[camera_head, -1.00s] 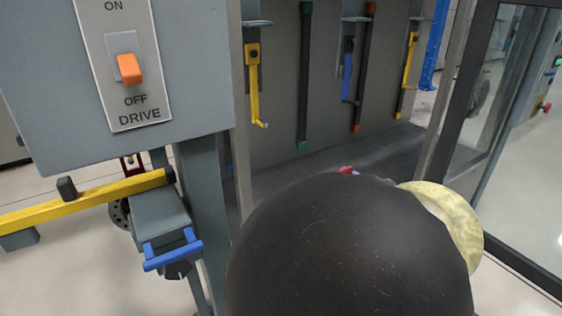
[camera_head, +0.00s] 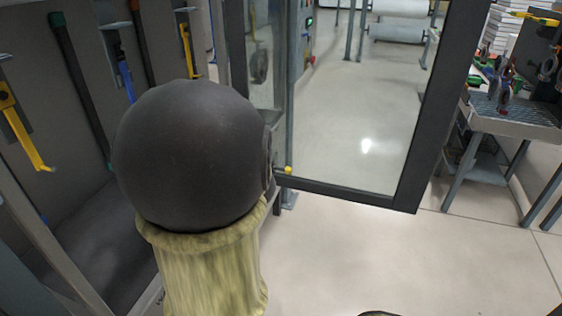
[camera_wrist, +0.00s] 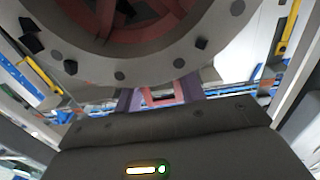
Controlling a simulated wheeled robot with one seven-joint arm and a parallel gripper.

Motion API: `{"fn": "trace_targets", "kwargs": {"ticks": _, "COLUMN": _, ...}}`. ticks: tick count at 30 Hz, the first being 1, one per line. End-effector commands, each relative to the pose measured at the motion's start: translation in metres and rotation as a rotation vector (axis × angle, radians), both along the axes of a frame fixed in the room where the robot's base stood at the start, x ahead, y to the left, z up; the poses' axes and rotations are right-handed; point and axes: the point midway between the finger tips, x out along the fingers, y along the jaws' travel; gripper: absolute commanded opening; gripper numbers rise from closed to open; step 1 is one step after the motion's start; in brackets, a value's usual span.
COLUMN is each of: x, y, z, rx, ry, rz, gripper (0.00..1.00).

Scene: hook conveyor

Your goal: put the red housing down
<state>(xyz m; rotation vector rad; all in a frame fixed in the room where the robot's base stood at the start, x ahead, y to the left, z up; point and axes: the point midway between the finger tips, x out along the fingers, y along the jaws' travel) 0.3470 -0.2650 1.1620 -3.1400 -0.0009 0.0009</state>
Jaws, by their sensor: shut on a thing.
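The red housing (camera_wrist: 150,33) fills the top of the wrist view, close to the camera. It shows as a large grey ring with bolts around a red inside, and its upper part is cut off. My gripper (camera_wrist: 160,96) is shut at its lower edge, with a small pinkish-red part between two purple fingers. The exact grip is partly hidden. In the head view my dark, round arm joint and pale sleeve block the middle left, and neither gripper nor housing shows there.
A grey panel with yellow, blue and dark hanging tools (camera_head: 22,130) is at the left. A dark-framed glass door (camera_head: 345,199) stands open in the middle. A grey workbench (camera_head: 515,128) with tools is at the right. The floor before it is clear.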

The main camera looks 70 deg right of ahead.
Motion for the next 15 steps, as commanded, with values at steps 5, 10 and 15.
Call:
{"fn": "trace_targets", "kwargs": {"ticks": 5, "x": 0.017, "y": -0.028, "z": 0.008, "rx": 0.001, "ry": -0.005, "rz": -0.015, "gripper": 0.00}}
{"fn": "trace_targets", "kwargs": {"ticks": 10, "x": 0.033, "y": -0.050, "z": 0.004, "rx": 0.002, "ry": -0.006, "rz": -0.032, "gripper": 0.00}}
{"fn": "trace_targets", "kwargs": {"ticks": 15, "x": 0.050, "y": -0.070, "z": -0.004, "rx": 0.001, "ry": -0.006, "rz": -0.051, "gripper": 0.00}}
